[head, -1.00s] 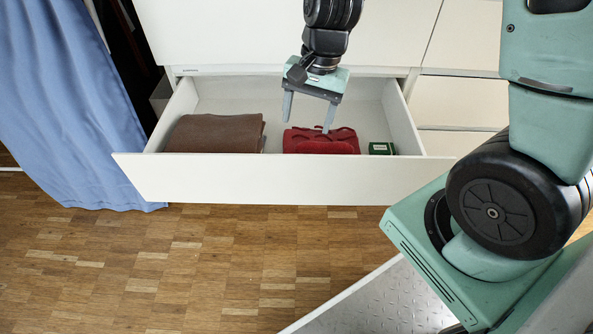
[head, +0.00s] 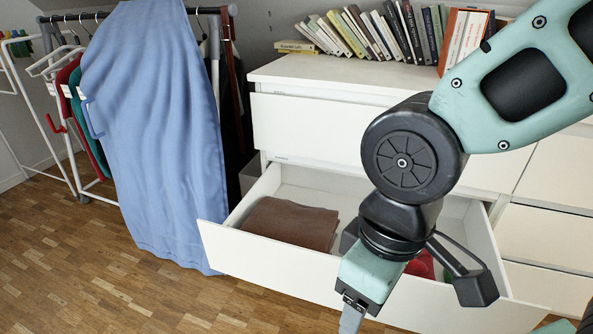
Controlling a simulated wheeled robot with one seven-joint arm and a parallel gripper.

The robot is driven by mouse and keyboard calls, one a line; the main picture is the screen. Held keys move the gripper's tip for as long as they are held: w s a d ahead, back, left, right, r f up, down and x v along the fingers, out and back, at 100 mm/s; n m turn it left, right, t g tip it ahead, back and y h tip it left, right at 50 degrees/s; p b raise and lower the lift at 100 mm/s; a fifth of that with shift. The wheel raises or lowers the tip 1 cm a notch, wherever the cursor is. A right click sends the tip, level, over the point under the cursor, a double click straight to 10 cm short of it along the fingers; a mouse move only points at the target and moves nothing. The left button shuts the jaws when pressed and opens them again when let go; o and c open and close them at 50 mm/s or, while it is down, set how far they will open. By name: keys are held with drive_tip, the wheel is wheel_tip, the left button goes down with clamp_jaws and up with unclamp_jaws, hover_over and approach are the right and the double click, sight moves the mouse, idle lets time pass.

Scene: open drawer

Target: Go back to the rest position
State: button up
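My gripper (head: 351,318) hangs at the bottom of the head view, in front of the open drawer's face, pointing down. Its finger part runs to the picture's lower edge, and only one finger shows clearly, so its opening cannot be read. No object shows in it. The white drawer (head: 270,262) stands pulled out. A brown folded item (head: 290,222) lies in its left part. A red item (head: 421,265) lies farther right, mostly hidden behind my wrist. A sliver of green shows beside it.
The white dresser (head: 330,79) carries a row of books (head: 385,30). A blue cloth (head: 165,135) hangs from a clothes rack left of the drawer. Hangers and a white rack stand at far left. The wooden floor (head: 110,270) at lower left is clear.

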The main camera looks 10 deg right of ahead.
wheel_tip(320, 180, up, 35)
drive_tip(key=p, duration=3.3)
drive_tip(key=shift+f, duration=0.15)
drive_tip(key=shift+f, duration=0.1)
